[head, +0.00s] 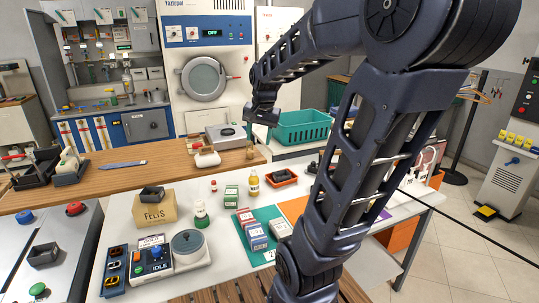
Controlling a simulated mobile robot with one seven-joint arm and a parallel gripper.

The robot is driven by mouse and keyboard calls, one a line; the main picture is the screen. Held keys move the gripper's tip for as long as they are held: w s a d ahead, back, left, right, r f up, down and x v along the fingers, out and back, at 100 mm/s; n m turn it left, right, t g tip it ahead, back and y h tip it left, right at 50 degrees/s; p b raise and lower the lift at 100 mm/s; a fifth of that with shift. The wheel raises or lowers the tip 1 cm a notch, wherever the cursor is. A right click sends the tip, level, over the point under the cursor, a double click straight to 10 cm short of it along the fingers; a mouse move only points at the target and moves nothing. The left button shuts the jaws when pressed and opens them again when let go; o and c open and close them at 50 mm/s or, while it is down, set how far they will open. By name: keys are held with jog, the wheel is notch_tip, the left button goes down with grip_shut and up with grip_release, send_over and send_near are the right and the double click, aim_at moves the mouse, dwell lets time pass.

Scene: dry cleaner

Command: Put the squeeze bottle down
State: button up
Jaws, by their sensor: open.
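My gripper (262,118) is above the wooden counter (120,182), pointing down, with its jaws open and no object visible between them. A small yellow bottle with a pale cap (254,183) stands upright on the white table, below and apart from my gripper. A white and green bottle-like container (201,214) stands further left on the same table. I cannot tell for sure which of these is the squeeze bottle. A small tan object (250,152) stands at the counter edge under my gripper.
A teal basket (302,141) stands right of my gripper. A scale-like device (225,136) is behind on the counter. The white table holds a cardboard box (155,211), small boxes on a green mat (243,213) and an orange tray (281,178). My arm hides the table's right part.

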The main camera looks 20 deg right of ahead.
jog(key=s+a+n+t, duration=0.1)
jog(key=s+n, duration=0.5)
jog(key=s, duration=0.7)
jog(key=shift+s+a+f+n+t, duration=0.15)
jog(key=shift+a+f+n+t, duration=0.15)
jog(key=shift+a+n, duration=0.1)
